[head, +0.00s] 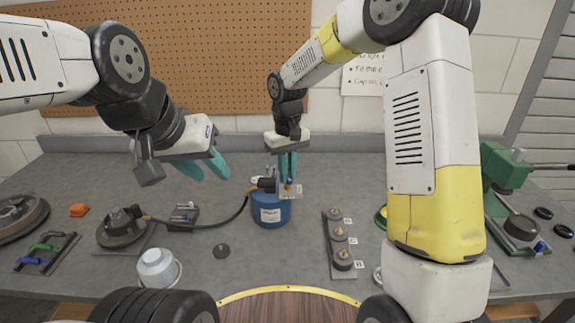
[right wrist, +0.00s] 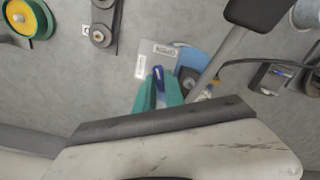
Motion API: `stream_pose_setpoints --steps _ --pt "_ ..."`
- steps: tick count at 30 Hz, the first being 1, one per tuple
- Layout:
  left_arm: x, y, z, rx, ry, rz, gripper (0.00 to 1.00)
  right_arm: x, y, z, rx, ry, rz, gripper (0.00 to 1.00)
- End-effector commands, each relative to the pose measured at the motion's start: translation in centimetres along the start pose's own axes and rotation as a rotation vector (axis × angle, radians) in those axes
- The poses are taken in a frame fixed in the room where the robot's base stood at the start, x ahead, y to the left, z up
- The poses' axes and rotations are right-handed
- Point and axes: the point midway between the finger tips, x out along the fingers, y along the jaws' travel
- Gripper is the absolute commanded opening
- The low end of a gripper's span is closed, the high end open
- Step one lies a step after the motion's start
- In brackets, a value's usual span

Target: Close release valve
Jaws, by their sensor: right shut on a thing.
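The release valve sits at the top of a blue tank (head: 270,213), with a small label plate (head: 291,192) beside it. In the right wrist view the plate (right wrist: 147,62) has one label that seems to read "OPEN" and a second one too small to read. My right gripper (head: 288,176) reaches down from above, its teal fingers shut on the valve's blue handle (right wrist: 158,82). The fingers hide part of the handle and valve body. My left gripper (head: 203,168) hangs empty above the bench left of the tank, its teal fingers apart.
A black hose (head: 215,225) runs from the valve to a round device (head: 118,227) on the left. A green machine (head: 505,165) is at the right.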

Motion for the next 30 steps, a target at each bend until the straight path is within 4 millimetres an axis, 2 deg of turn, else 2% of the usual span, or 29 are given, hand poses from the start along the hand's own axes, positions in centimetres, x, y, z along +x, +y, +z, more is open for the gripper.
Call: stream_pose_setpoints --steps 21,30 --pt "0.0 0.0 0.0 0.0 0.0 0.0 0.36 -0.1 0.04 -0.02 -0.677 0.001 0.001 0.0" --pt "0.0 0.0 0.0 0.0 0.0 0.0 0.36 -0.11 0.06 -0.03 -0.913 0.001 0.002 0.0"
